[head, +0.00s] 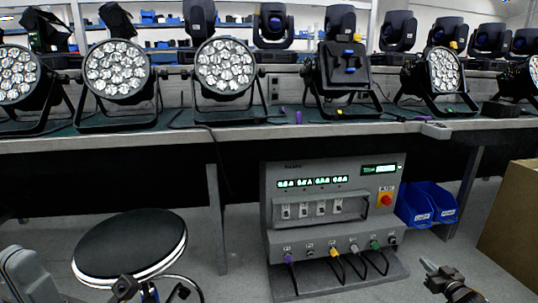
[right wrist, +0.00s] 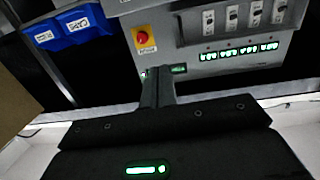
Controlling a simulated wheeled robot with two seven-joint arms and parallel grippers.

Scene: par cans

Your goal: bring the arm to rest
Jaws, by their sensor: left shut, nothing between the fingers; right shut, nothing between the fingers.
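My right gripper (head: 429,266) shows at the lower right of the head view, in front of the bench and low beside the grey control unit (head: 282,215). Its fingers are together and hold nothing. In the right wrist view my right gripper (right wrist: 157,86) reaches up from its dark body with its fingers shut and empty. The control unit (right wrist: 200,22) appears upside down beyond it there. Several par cans (head: 118,72) stand in a row on the bench (head: 120,142).
A round black stool (head: 130,243) stands at the lower left. Blue bins (head: 418,203) sit right of the control unit; they also show in the right wrist view (right wrist: 62,28). A cardboard box (head: 512,220) stands at the right edge. Moving-head lights (head: 273,25) stand behind the par cans.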

